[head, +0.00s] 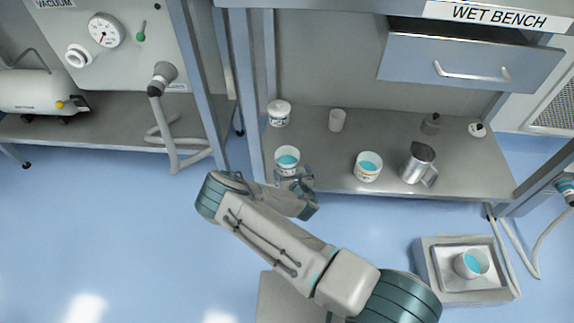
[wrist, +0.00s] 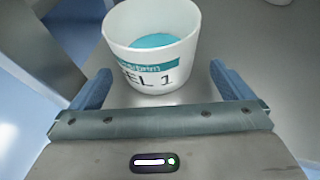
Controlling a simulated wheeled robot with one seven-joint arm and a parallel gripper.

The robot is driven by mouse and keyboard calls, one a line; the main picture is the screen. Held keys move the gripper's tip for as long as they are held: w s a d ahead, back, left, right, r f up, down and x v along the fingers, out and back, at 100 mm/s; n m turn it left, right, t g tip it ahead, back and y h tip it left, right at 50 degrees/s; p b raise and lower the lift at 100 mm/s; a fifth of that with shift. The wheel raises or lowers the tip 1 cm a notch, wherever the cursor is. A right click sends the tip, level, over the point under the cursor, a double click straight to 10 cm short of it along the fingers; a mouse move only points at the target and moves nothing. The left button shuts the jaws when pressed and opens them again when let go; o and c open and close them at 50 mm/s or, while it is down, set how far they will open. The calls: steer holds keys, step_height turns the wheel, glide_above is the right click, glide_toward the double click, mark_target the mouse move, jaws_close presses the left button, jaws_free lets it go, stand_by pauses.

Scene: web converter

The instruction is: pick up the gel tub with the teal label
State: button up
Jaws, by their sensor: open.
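The gel tub with the teal label (wrist: 150,50) is white and upright, with teal contents, a teal band and text ending in "EL 1". In the head view this tub (head: 287,159) stands on the lower shelf near its left front corner. My gripper (head: 295,179) is open at the shelf's front edge, right by the tub. In the wrist view my gripper (wrist: 160,75) has one blue finger on each side of the tub's lower part, with gaps showing. I cannot tell how far the tub is between the fingers. The gripper is empty.
A bench post (head: 243,90) rises left of the tub. Another tub (head: 471,263) sits in a floor tray.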

mark_target(286, 160)
steer(key=b+x, duration=0.1)
steer(key=x, duration=0.1)
steer(key=b+x, duration=0.1)
steer(key=x, duration=0.1)
steer(key=shift+w+a, duration=0.3)
steer(key=shift+a, duration=0.05)
steer(key=c, duration=1)
